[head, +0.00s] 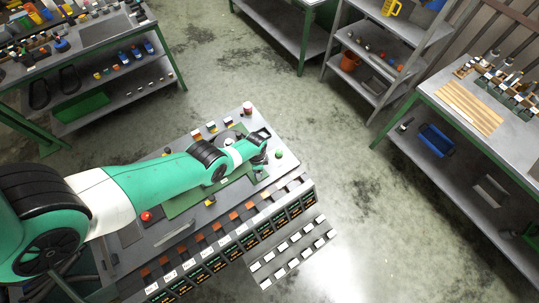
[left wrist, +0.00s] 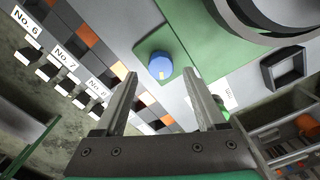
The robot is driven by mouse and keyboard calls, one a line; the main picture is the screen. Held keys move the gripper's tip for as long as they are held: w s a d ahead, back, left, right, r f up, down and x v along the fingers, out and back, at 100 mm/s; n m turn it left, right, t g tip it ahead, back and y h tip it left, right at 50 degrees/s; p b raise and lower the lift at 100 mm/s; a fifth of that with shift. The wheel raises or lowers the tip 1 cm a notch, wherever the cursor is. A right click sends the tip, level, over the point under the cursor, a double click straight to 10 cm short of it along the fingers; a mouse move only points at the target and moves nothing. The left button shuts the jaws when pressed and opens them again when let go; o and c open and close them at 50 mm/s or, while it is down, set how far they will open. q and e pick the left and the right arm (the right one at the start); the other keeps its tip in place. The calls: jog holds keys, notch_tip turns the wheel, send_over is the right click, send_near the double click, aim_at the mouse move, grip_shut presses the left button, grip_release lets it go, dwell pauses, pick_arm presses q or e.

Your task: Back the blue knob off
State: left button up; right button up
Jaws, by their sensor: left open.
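I cannot make out the blue knob there. My right gripper is not in view.
A row of labelled slots (left wrist: 62,68) runs along the bench edge. A black square frame (left wrist: 284,68) and a grey round part (left wrist: 290,10) are near the plate. In the head view a red knob (head: 146,216) and green ball (head: 278,154) flank the arm. Shelves (head: 385,50) stand beyond open floor.

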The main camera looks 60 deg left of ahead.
pick_arm(q)
notch_tip(320, 180, down, 3)
jog(key=shift+s+a+f+b, duration=0.1)
jog(key=shift+s+a+b, duration=0.05)
jog(key=shift+b, duration=0.65)
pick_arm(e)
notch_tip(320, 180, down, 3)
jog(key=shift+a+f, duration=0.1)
pick_arm(q)
grip_shut()
